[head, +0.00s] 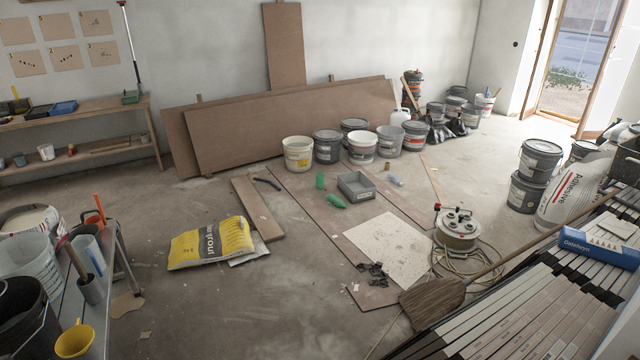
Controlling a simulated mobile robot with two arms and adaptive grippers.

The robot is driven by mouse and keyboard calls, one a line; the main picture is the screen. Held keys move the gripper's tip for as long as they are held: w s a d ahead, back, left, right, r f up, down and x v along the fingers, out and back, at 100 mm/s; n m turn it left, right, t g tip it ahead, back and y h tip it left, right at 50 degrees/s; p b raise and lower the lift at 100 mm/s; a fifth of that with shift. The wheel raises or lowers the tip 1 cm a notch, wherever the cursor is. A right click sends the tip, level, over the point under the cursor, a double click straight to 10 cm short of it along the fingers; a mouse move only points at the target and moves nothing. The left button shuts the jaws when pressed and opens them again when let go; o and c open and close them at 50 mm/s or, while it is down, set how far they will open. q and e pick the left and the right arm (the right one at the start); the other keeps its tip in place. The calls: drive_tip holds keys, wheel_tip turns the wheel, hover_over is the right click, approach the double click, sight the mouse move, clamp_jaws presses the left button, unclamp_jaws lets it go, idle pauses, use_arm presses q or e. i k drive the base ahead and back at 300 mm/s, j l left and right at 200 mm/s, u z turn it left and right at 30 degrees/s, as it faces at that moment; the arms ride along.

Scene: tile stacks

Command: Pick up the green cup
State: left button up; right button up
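A small green thing (319,180) stands upright on the floor boards in front of the row of buckets and looks like a cup. A second green thing (336,201), longer in shape, lies on its side nearby, to the right and closer to me. Both are small in the head view, so I cannot tell for certain which is the green cup. Neither of my grippers is in view, and nothing is seen touching the green things.
A grey tub (357,187) sits right of the green things. Buckets (298,153) stand behind. A yellow grout bag (210,243), cable reel (457,229) and broom (432,301) lie nearer. Floor in the lower middle is mostly clear.

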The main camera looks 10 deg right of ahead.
sight(320, 181)
drive_tip(key=i+j, duration=0.25)
drive_tip(key=i, duration=0.45)
drive_tip(key=i+z, duration=0.15)
drive_tip(key=i, duration=0.45)
drive_tip(key=i+j, duration=0.2)
drive_tip(key=i, duration=0.35)
drive_tip(key=i+j+z, duration=0.15)
drive_tip(key=i, duration=0.4)
drive_tip(key=i+l+z, duration=0.1)
drive_tip(key=i+z, duration=0.25)
drive_tip(key=i, duration=0.65)
drive_tip(key=i+j+z, duration=0.15)
drive_tip(key=i+z, duration=0.2)
drive_tip(key=i, duration=0.6)
drive_tip(key=i+u, duration=0.35)
drive_tip(key=i, duration=0.25)
drive_tip(key=i+l+u, duration=0.35)
drive_tip(key=i, duration=0.2)
drive_tip(key=i+j, duration=0.05)
